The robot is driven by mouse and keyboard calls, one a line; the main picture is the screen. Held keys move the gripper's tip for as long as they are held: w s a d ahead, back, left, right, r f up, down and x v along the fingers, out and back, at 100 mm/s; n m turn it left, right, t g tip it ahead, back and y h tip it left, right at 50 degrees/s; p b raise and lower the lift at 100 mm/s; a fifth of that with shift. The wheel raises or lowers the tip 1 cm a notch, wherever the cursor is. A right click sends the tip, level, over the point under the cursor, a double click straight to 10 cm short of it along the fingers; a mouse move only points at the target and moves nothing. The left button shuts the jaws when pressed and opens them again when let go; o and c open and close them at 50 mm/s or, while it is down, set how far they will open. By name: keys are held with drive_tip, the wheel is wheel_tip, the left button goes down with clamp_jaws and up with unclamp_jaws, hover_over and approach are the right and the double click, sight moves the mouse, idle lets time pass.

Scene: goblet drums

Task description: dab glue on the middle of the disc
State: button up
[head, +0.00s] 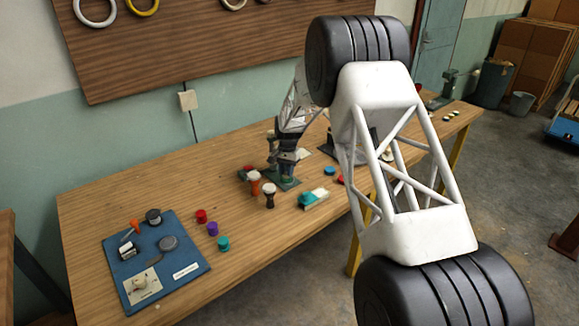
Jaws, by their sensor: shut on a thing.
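My gripper (287,172) is small in the head view, pointing down over a dark green mat (289,186) on the wooden table. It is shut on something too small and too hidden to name. Two small goblet-shaped drums stand just in front of it: an orange one with a pale top (254,183) and a dark one with a pale top (269,196). A blue disc (329,171) and a red disc (341,180) lie to the right. I cannot tell which disc is the task's, nor make out any glue.
A blue board (190,262) at the table's front left carries several small items. Red (201,215), purple (212,228) and teal (223,243) pieces stand beside it. A pale block with a teal piece (313,198) lies right of the drums. My arm hides the table's right part.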

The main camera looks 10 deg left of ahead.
drive_tip(key=shift+s+a+r, duration=0.1)
drive_tip(key=shift+s+a, duration=0.6)
drive_tip(key=shift+w+d, duration=1.2)
drive_tip(key=shift+d, duration=0.05)
drive_tip(key=shift+w+d+r, duration=0.1)
drive_tip(key=shift+w+d, duration=0.05)
drive_tip(key=shift+w, duration=0.05)
wheel_tip(320, 180, up, 8)
drive_tip(key=shift+s+f, duration=0.1)
drive_tip(key=shift+f, duration=0.1)
